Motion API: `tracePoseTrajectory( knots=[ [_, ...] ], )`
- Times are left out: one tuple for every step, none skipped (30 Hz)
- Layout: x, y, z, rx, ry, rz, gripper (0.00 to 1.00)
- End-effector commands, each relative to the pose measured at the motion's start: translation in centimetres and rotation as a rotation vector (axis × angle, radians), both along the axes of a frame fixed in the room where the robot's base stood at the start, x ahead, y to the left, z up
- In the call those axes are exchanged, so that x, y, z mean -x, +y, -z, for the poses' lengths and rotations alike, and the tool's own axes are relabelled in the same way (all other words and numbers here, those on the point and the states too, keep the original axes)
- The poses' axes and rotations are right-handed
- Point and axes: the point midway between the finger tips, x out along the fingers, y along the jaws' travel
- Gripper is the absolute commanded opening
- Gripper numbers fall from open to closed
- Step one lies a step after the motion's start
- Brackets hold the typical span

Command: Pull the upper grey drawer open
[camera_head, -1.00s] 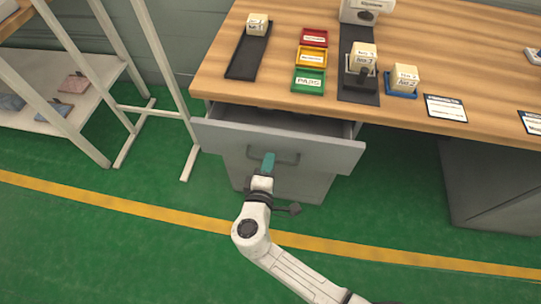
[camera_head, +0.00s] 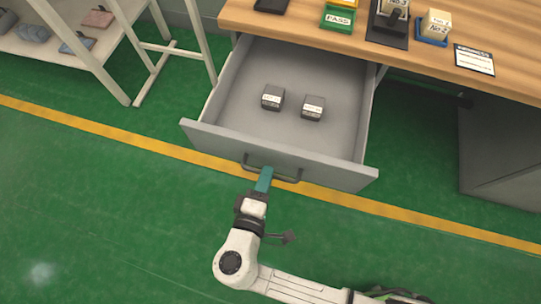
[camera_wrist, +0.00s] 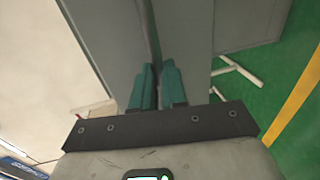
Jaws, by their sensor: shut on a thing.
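The upper grey drawer (camera_head: 235,138) stands well out from under the wooden table in the head view. Two small dark blocks with white labels lie inside it, a left block (camera_head: 273,97) and a right block (camera_head: 313,107). The dark bar handle (camera_head: 288,178) is on the drawer's front. My gripper (camera_head: 265,175) is at the left part of this handle, with its teal fingers shut on it. In the wrist view the teal fingers (camera_wrist: 158,85) are close together against the grey front, and the handle shows as a dark bar between them.
The wooden table (camera_head: 400,55) carries a green PASS tray (camera_head: 338,18), a blue tray (camera_head: 432,38) with a labelled block, and a card (camera_head: 474,60). A white shelf rack (camera_head: 90,70) stands at the left. The green floor in front is clear.

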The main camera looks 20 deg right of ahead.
Motion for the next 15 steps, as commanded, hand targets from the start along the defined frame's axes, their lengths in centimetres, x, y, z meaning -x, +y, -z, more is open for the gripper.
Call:
tracePoseTrajectory(
  knots=[
    [0.4, 0.29, 0.1, -0.001, 0.002, -0.001, 0.0],
    [0.57, 0.44, 0.1, -0.001, 0.002, -0.002, 0.0],
    [0.76, 0.57, 0.1, -0.001, 0.002, -0.002, 0.0],
    [0.87, 0.66, 0.1, -0.001, 0.002, -0.002, 0.0],
    [0.97, 0.72, 0.1, -0.001, 0.002, -0.001, 0.0],
    [1.06, 0.76, 0.1, 0.0, 0.002, 0.0, 0.0],
    [1.11, 0.8, 0.09, 0.0, 0.002, 0.0, 0.0],
    [1.15, 0.82, 0.09, 0.0, 0.002, 0.0, 0.0],
    [1.18, 0.83, 0.1, 0.0, 0.002, 0.0, 0.0],
    [1.19, 0.84, 0.1, 0.0, 0.002, 0.0, 0.0],
    [1.19, 0.84, 0.1, 0.0, 0.002, 0.001, 0.0],
    [1.19, 0.84, 0.11, 0.0, 0.002, 0.001, 0.0],
    [1.17, 0.84, 0.1, 0.0, 0.002, 0.001, 0.0],
    [1.18, 0.83, 0.1, 0.0, 0.002, 0.001, 0.0],
    [1.16, 0.83, 0.1, 0.0, 0.002, 0.001, 0.0]
  ],
)
